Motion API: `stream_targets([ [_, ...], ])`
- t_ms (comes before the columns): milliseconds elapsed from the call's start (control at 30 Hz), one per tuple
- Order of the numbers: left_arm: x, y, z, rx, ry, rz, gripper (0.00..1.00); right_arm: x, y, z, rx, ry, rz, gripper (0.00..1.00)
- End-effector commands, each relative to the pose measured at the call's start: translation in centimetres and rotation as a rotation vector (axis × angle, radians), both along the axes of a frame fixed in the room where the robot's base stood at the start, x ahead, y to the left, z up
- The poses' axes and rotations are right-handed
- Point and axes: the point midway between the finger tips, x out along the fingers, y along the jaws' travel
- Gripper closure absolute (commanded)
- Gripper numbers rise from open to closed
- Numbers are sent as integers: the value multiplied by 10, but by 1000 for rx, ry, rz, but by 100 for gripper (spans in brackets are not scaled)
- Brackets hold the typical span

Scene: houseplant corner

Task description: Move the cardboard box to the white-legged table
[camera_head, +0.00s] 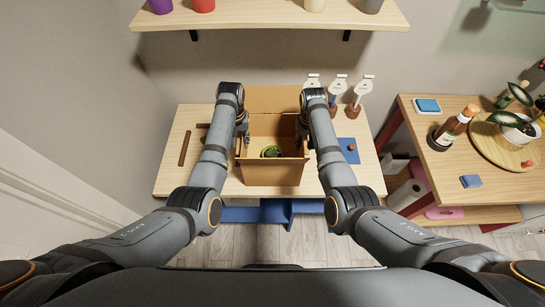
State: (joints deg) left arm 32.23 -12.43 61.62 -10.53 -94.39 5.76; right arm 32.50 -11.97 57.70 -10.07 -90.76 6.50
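The open cardboard box (272,174) stands on a light wooden table (172,178) in the middle of the view, its back flap raised. A round green item (271,152) lies inside it. My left gripper (242,136) is at the box's left wall, pointing down. My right gripper (302,128) is at the right wall, mostly hidden by its own arm. Whether the fingers are closed on the walls is too small to tell. The table under the box has a blue frame (240,214). White table legs are not visible in this view.
A second wooden table (445,168) with red legs stands at the right, bearing a bottle (455,125), a round tray (490,146) and blue items. White-topped tools (360,92) stand behind the box on the right. A shelf (270,15) hangs above.

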Motion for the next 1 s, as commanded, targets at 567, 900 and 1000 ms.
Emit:
stream_targets([
  [567,0,0,0,1,0,0,100,0,-1,0,-3,0,0,100],
  [900,1,1,6,3,-2,1,100,1,-2,6,-5,-1,-1,100],
  [1000,1,1,15,4,-2,1,100,1,-2,15,-6,-1,-1,100],
])
